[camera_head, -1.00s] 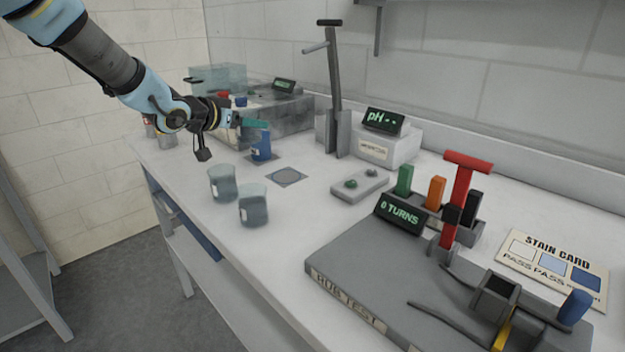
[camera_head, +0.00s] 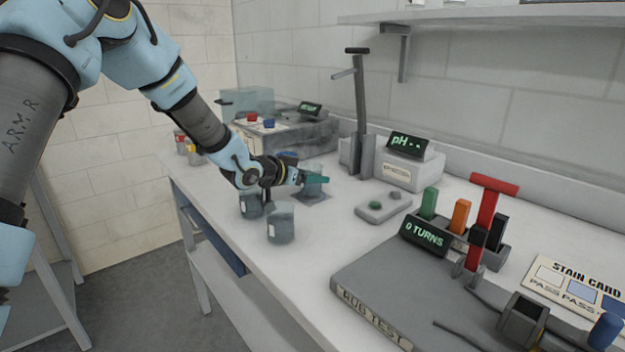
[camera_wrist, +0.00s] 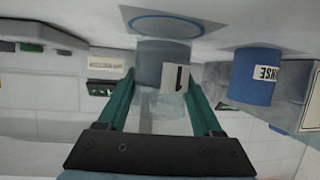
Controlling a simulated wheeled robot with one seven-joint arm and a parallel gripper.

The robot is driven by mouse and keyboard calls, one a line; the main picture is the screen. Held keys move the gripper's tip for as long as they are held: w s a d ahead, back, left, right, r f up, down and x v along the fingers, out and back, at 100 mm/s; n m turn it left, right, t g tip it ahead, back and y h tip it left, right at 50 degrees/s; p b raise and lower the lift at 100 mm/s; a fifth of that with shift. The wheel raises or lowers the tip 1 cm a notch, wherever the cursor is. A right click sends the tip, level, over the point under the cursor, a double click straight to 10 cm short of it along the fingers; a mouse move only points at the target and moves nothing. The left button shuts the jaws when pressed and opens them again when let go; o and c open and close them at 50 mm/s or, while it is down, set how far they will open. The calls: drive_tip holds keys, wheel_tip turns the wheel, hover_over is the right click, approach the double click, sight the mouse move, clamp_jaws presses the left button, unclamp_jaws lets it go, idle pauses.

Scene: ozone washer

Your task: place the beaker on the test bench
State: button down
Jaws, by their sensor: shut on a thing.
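My gripper (camera_head: 318,181) is shut on a clear grey beaker (camera_head: 312,169), with teal fingers on either side of it. In the wrist view the beaker (camera_wrist: 163,65) bears a white label with a "1". It is at a grey pad with a blue ring (camera_wrist: 165,22) on the white bench (camera_head: 335,232); the pad's edge (camera_head: 322,198) shows below the fingers in the head view. I cannot tell whether the beaker touches the pad. Two other labelled beakers stand nearer the front edge, one (camera_head: 250,206) partly behind my wrist and one (camera_head: 281,226) clear of it.
A blue rinse container (camera_wrist: 252,78) stands close beside the held beaker. A pH meter (camera_head: 408,146), a lever press (camera_head: 358,110) and a small two-button box (camera_head: 383,207) stand to the right.

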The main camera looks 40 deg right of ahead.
drive_tip(key=shift+f, duration=0.4)
drive_tip(key=shift+f, duration=0.2)
drive_tip(key=shift+c, duration=0.2)
unclamp_jaws()
drive_tip(key=shift+r, duration=0.1)
drive_tip(key=shift+a+r, duration=0.1)
drive_tip(key=shift+a, duration=0.1)
drive_tip(key=b+v, duration=0.1)
drive_tip(key=v, duration=1)
drive_tip(key=shift+a+r+b, duration=0.1)
drive_tip(key=shift+a+b, duration=0.2)
drive_tip(key=shift+b, duration=0.05)
